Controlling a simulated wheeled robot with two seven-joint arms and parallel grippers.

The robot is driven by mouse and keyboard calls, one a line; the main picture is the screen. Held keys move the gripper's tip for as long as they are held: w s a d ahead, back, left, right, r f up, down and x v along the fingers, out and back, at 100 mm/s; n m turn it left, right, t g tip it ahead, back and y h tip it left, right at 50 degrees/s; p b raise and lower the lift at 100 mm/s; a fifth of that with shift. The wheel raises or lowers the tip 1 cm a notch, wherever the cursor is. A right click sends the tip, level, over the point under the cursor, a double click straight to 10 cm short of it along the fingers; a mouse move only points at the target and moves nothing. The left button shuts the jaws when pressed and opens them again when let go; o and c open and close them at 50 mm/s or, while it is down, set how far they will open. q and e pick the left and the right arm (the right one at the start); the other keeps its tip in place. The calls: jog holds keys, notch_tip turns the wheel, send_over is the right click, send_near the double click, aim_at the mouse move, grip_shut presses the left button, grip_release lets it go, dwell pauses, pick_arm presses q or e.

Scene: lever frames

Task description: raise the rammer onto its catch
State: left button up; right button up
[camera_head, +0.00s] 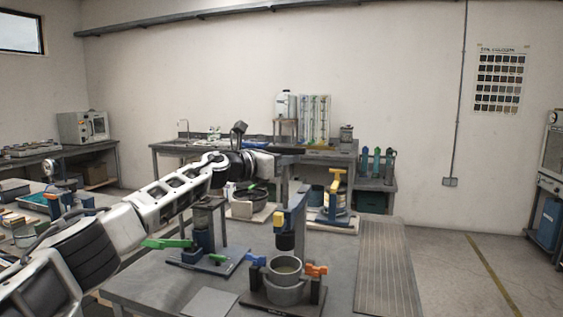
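On the near bench stands a frame with a blue upright (293,212). A dark cylindrical block, which looks like the rammer (285,241), hangs at its front above a grey round mould (285,272). A blue clamp handle and an orange clamp handle (315,269) sit either side of the mould. I cannot make out the catch. My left arm reaches in from the left, and its gripper (287,160) is above and behind the blue upright, seemingly apart from the rammer. Its fingers are too small and dark to judge. My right gripper is not in view.
A green-handled device (202,243) stands left on the same bench. A ribbed grey mat (388,268) lies at the right. A back bench holds bottles and tubes.

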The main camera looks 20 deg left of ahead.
pick_arm(q)
jog(key=shift+o, duration=0.8)
jog(key=shift+r, duration=0.15)
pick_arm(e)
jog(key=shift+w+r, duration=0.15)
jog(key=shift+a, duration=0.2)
pick_arm(q)
jog(key=shift+s, duration=0.1)
